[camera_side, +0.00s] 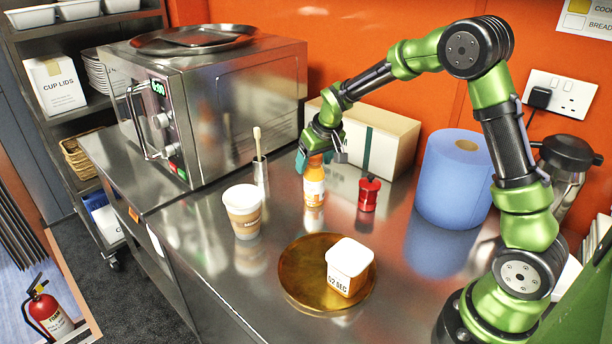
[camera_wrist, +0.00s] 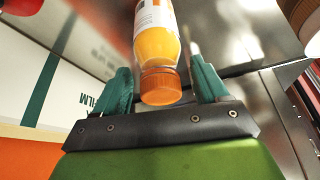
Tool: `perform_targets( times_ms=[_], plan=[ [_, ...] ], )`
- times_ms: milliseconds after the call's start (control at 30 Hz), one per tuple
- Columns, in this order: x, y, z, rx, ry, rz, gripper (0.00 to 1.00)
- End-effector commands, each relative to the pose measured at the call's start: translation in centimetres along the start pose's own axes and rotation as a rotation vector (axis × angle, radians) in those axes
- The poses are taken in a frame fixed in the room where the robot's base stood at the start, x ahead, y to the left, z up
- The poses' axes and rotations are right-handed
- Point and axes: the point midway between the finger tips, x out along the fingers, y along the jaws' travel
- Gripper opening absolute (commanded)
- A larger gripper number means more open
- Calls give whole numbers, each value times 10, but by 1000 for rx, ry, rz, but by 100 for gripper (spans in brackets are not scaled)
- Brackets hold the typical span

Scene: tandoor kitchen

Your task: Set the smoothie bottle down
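The smoothie bottle (camera_side: 314,188) has an orange body, a white label and an orange cap. It appears to stand upright on the steel counter, with its reflection meeting its base. My gripper (camera_side: 320,157) is above it, fingers pointing down on either side of the bottle's top. In the wrist view the bottle (camera_wrist: 158,42) lies between the two teal fingers of my gripper (camera_wrist: 162,78). A gap shows on each side of the cap, so the gripper is open around it, not clamped. The bottle's base is outside the wrist view.
A red pepper mill-like item (camera_side: 368,194) stands close right of the bottle. A steel holder with a brush (camera_side: 261,175) and a paper cup (camera_side: 243,212) are left. A brass plate (camera_side: 296,278) bears a white-lidded tub (camera_side: 348,268). A film box (camera_side: 385,140) stands behind; blue roll (camera_side: 452,185) right.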

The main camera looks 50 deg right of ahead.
Motion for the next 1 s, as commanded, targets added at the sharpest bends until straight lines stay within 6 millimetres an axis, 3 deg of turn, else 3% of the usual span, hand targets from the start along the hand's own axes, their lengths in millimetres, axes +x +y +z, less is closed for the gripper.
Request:
perform_targets(
  times_ms=[333, 733, 1000],
  plan=[
    [-11, 0, -2, 0, 5, -1, 73],
    [-92, 0, -2, 1, 5, -1, 73],
    [-123, -1, 0, 1, 3, -3, 73]
  ],
)
